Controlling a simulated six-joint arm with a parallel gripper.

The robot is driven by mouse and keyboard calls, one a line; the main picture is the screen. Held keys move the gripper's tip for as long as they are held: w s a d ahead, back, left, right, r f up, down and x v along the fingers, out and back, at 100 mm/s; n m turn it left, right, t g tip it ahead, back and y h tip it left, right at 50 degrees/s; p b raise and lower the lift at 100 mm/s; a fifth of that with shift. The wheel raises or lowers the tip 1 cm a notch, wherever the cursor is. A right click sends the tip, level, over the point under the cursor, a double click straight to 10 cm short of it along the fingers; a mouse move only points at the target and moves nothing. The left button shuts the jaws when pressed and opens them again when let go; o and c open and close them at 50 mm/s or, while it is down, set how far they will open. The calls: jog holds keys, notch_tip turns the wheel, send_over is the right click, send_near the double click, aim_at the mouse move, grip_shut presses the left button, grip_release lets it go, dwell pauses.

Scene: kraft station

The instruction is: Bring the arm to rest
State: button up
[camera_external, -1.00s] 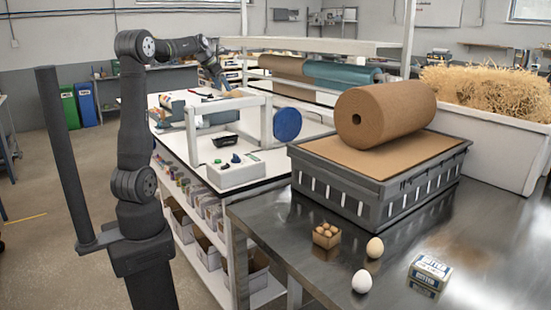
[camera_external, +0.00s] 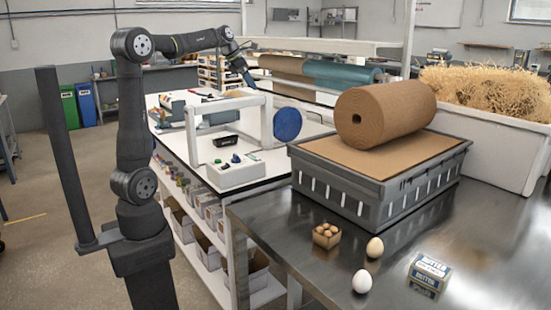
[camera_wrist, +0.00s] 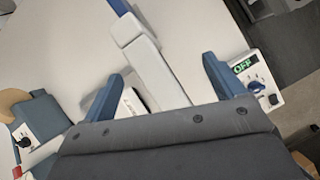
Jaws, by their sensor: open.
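My arm reaches from its post on the left out over the white bench. My gripper (camera_external: 248,80) hangs at the end, small in the outside view, above the far part of the bench and pointing down. In the wrist view my gripper (camera_wrist: 160,88) shows two blue fingers spread wide apart. Nothing is held between them. A white bar lies below, in the gap between the fingers.
The white bench (camera_external: 262,168) carries a white frame (camera_external: 192,135), a blue disc (camera_external: 287,123) and a control box (camera_external: 236,172). A steel table (camera_external: 325,265) holds a grey crate (camera_external: 375,205) with a brown roll (camera_external: 385,115), eggs (camera_external: 375,248) and a butter box (camera_external: 428,273).

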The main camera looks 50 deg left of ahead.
jog(key=s+d+m+h, duration=0.1)
jog(key=d+m, duration=0.2)
jog(key=d, duration=1.3)
jog(key=shift+s+r+m+g+h, duration=0.15)
jog(key=shift+s+m+g+h, duration=0.15)
jog(key=shift+m+g, duration=0.1)
jog(key=shift+o, duration=1.4)
